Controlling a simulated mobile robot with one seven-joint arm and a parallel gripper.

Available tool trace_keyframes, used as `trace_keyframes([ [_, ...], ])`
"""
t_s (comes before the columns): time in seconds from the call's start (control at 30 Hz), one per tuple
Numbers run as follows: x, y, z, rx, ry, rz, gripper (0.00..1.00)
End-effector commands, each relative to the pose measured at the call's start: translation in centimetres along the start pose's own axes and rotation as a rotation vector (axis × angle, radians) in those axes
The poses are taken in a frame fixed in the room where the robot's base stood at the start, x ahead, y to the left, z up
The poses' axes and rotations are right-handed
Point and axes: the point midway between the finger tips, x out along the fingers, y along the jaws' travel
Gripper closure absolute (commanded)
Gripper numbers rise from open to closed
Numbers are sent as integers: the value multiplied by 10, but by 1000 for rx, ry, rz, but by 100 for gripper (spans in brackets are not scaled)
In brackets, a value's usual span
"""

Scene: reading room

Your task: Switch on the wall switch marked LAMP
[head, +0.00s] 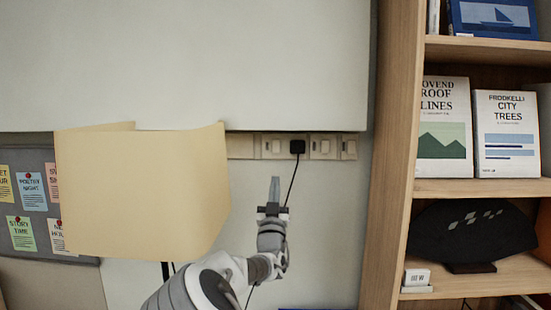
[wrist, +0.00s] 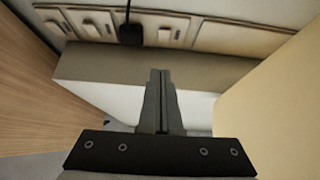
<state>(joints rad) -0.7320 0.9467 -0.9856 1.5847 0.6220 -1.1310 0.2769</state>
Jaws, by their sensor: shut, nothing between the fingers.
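A pale strip on the wall (head: 240,146) carries several light rocker switches: one (head: 272,146) left of a black plug (head: 297,147), and two more (head: 322,147) (head: 349,147) to its right. No LAMP marking is legible, so I cannot tell which switch is the lamp's. My gripper (head: 275,180) is shut and empty, pointing up just below the strip in the head view, apart from the switches. In the wrist view my gripper (wrist: 160,73) shows closed fingertips, with switches (wrist: 97,24) (wrist: 167,33) and the plug (wrist: 130,34) beyond. Whether any switch is on is too small to tell.
A large cream lampshade (head: 140,190) stands close left of my arm; it fills the right of the wrist view (wrist: 275,105). A wooden bookcase (head: 392,150) stands to the right. A black cord (head: 291,185) hangs from the plug beside my gripper. A pinboard (head: 35,235) is far left.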

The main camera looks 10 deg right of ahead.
Motion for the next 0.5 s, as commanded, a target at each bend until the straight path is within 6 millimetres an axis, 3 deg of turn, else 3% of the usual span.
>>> trace_keyframes([
  [0.5,3,-5,-3,-3,20,-12,100],
])
